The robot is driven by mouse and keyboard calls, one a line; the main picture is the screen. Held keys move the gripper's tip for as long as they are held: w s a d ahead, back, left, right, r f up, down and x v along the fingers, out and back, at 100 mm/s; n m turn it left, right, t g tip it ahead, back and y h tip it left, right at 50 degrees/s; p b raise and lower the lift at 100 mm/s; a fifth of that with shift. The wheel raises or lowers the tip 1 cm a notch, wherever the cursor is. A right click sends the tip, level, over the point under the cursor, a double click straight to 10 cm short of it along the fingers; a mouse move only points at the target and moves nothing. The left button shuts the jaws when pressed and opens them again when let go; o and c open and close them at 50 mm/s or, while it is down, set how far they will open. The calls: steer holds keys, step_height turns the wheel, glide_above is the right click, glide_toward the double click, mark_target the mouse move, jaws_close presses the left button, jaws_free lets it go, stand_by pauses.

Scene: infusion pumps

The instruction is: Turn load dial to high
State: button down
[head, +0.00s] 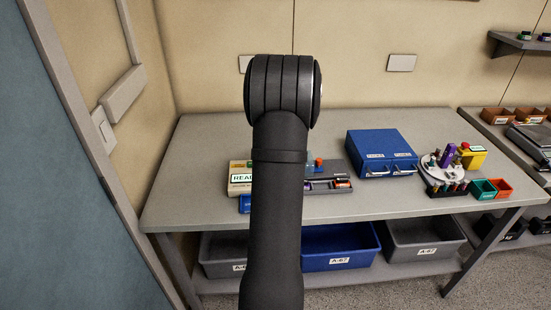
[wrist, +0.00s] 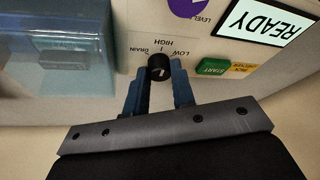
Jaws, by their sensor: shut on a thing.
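The load dial (wrist: 159,67) is a small black round knob on a pale panel in the wrist view. The labels HIGH, LOW and DRAIN stand around it, upside down in this view. A short white mark shows on the knob, but I cannot tell for sure which label it points at. My gripper (wrist: 158,80) has its two blue-grey fingers on either side of the knob and is shut on it. In the head view my arm hides the gripper and the dial; part of the pale pump panel (head: 240,170) with its READY screen shows left of the arm.
Close to the dial are a green START button (wrist: 212,67), a READY screen (wrist: 262,20), a purple LEVEL part (wrist: 190,6) and a clear bluish case (wrist: 60,45). A blue case (head: 380,152) and a round white device (head: 440,170) stand farther right on the grey table (head: 205,145).

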steer(key=c, duration=1.2)
jaws_free()
steer(key=shift+r, duration=0.1)
steer(key=v, duration=1.7)
steer(key=shift+w, duration=0.1)
steer(key=x, duration=1.7)
